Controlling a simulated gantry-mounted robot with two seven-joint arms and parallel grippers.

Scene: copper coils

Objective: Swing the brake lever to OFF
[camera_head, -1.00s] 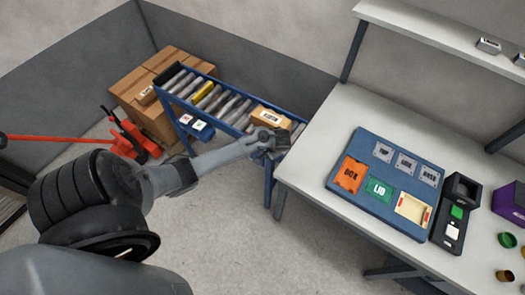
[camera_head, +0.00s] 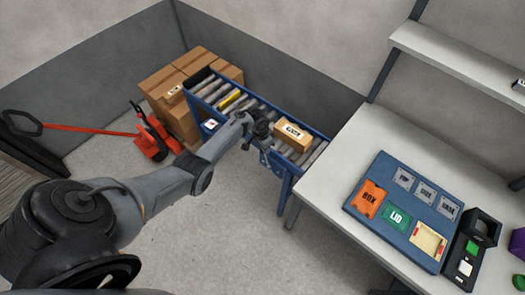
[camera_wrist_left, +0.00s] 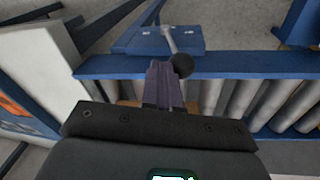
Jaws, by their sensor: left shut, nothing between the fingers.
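The brake lever shows in the left wrist view as a thin grey rod with a black ball knob (camera_wrist_left: 182,65), on a blue plate (camera_wrist_left: 140,42) at the side of the roller conveyor. My left gripper (camera_wrist_left: 160,70) is shut and empty, with its fingertips just left of the knob in that view. I cannot tell whether they touch it. In the head view my left gripper (camera_head: 263,133) is at the conveyor's near side rail, left of the labelled carton (camera_head: 291,135). The lever is not clear there, and no OFF mark is readable. My right gripper is not in view.
The blue-framed conveyor (camera_head: 316,137) runs up to the workbench (camera_head: 335,150), which bears a blue board (camera_head: 357,208). Stacked cartons (camera_head: 187,70) and a red pallet jack (camera_head: 152,140) stand at the left. Floor in front of the conveyor is clear.

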